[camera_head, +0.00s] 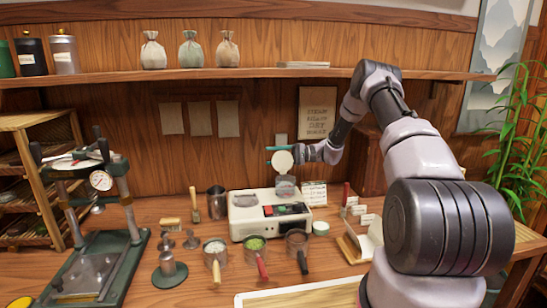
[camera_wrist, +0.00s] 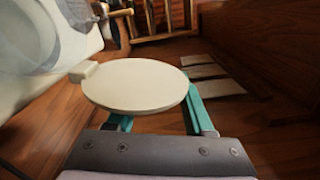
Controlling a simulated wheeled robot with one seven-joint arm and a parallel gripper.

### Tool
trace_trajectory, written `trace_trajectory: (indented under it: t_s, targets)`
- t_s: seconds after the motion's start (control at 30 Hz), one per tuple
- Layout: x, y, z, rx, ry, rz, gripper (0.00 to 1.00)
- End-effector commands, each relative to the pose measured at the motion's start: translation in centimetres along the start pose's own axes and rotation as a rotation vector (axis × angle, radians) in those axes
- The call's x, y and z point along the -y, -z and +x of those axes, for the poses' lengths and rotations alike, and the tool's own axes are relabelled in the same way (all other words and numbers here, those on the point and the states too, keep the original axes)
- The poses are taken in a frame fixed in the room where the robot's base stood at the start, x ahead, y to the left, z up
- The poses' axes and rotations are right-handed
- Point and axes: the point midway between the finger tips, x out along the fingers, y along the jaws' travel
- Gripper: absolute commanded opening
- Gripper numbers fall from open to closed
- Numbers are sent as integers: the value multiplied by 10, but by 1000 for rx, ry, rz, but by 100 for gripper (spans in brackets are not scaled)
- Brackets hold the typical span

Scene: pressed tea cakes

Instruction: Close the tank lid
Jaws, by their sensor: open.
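The tank lid (camera_head: 283,161) is a round cream disc. In the head view it stands raised above the clear tank (camera_head: 285,187) at the back of the cream machine (camera_head: 262,214). In the wrist view the lid (camera_wrist: 137,86) fills the middle, with its hinge tab at the left. My gripper (camera_head: 268,156) is behind the lid, its teal fingers (camera_wrist: 160,110) spread apart and partly hidden by the disc. I cannot tell whether the fingers touch the lid.
A white label card (camera_head: 313,193) stands right of the machine. Pans with long handles, including one with green leaves (camera_head: 254,245), lie in front. A press (camera_head: 95,225) stands at left.

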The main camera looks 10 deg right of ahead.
Motion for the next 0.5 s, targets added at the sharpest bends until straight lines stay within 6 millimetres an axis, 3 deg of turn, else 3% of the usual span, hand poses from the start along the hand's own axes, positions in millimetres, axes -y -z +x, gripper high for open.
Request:
trace_trajectory:
  t_s: [0.13,0.17,0.27,0.3,0.5]
  targets:
    - [0,0,0,0,0,0,53]
    - [0,0,0,0,0,-1,45]
    - [0,0,0,0,-1,-1,7]
    - [0,0,0,0,-1,-1,0]
    - [0,0,0,0,-1,-1,0]
